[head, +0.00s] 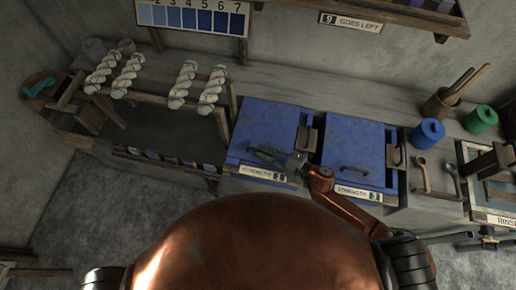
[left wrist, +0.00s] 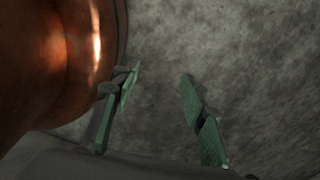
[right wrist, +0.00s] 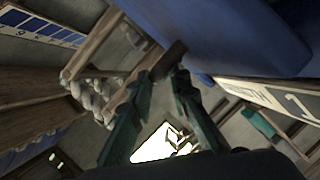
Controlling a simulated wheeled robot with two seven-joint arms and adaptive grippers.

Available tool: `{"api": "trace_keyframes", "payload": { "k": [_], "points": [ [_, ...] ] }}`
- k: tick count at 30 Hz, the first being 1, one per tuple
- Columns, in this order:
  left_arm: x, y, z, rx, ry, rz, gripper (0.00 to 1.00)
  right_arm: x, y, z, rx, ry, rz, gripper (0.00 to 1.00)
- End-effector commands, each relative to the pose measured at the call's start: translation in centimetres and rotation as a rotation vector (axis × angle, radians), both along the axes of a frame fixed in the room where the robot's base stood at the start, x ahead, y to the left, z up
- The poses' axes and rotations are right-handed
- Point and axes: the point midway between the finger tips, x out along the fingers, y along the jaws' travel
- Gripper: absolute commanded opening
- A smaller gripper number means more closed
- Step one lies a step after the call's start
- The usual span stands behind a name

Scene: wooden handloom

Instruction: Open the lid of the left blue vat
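The left blue vat has a flat blue lid (head: 268,125) that looks closed in the head view. My right gripper (head: 268,156) is over the front part of this lid. In the right wrist view its green fingers (right wrist: 162,76) stand apart, with a dark brown bar (right wrist: 170,58), perhaps the lid handle, at their tips beside the blue surface (right wrist: 225,35). Whether the fingers touch the bar I cannot tell. My left gripper (left wrist: 158,80) is open and empty over the grey floor, beside my copper-coloured body; it does not show in the head view.
The right blue vat (head: 352,147), with a dark handle on its lid, stands close to the right. A wooden rack with white skeins (head: 185,84) is at the left. Blue (head: 427,133) and green spools (head: 480,120) and a tool pot (head: 438,104) are farther right.

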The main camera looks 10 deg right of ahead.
Motion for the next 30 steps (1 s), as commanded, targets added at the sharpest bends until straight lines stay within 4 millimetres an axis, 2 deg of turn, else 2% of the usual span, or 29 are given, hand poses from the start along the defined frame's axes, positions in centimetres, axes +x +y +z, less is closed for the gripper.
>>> {"api": "trace_keyframes", "payload": {
  "k": [4,11,17,24,30],
  "points": [
    [0.7,0.0,-0.1,0.000,-0.009,-0.002,0.40,1.1,1.6,-0.4,0.001,0.000,0.002,0.17],
    [2.3,-0.1,-0.1,-0.002,-0.030,-0.006,0.40,1.7,2.4,-0.6,0.000,0.001,0.003,0.17],
    [2.2,0.0,-0.1,-0.001,-0.028,-0.006,0.40,1.7,2.5,-0.6,0.000,0.001,0.004,0.17],
    [1.4,0.0,-0.1,-0.001,-0.018,-0.004,0.40,1.7,2.5,-0.6,0.000,0.001,0.004,0.00],
    [1.3,0.0,-0.1,-0.001,-0.017,-0.004,0.40,1.7,2.5,-0.6,0.000,0.000,0.004,0.00]
  ]
}}
